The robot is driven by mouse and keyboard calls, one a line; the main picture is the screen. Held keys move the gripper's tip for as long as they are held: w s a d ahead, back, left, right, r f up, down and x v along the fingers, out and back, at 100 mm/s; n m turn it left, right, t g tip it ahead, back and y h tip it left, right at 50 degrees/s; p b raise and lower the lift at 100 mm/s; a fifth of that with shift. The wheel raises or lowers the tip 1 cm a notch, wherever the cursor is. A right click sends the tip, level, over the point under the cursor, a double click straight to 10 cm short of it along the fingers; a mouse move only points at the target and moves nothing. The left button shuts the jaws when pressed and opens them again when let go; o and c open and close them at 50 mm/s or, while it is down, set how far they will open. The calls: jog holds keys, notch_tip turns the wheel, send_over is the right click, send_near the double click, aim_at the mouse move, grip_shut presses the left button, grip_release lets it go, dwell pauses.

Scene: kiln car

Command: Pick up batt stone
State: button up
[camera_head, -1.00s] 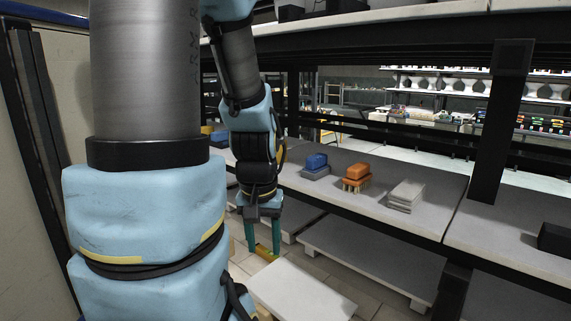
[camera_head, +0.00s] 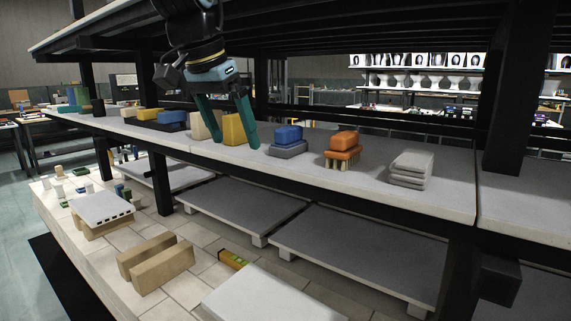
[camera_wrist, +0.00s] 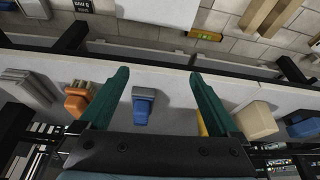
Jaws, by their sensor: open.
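A blue-topped block with a grey base (camera_head: 288,141), which looks like the batt stone, sits upright on the grey shelf (camera_head: 330,183). It also shows in the wrist view (camera_wrist: 143,104), in the gap between my fingers and nearer the left one. No label confirms its name. My gripper (camera_head: 235,143) is open and empty, fingers pointing down, left of the block in the head view. In the wrist view my gripper (camera_wrist: 159,75) has both fingers apart and neither visibly touches the block.
A yellow block (camera_head: 233,130) and a cream block (camera_head: 205,125) stand to the left. A black post (camera_head: 503,90) and the upper deck (camera_head: 300,28) bound the space.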

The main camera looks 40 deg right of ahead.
aim_at(287, 128)
jog(key=shift+m, duration=0.4)
jog(key=d+p, duration=0.1)
jog(key=d, duration=0.3)
jog(key=d+p, duration=0.1)
jog(key=d, duration=0.3)
jog(key=w+d+r+p, duration=0.1)
jog(key=d+p, duration=0.1)
jog(key=d, duration=0.3)
jog(key=shift+w, duration=0.1)
jog(key=p+x, duration=0.1)
jog(key=x, duration=0.4)
jog(key=shift+c, duration=0.4)
grip_shut()
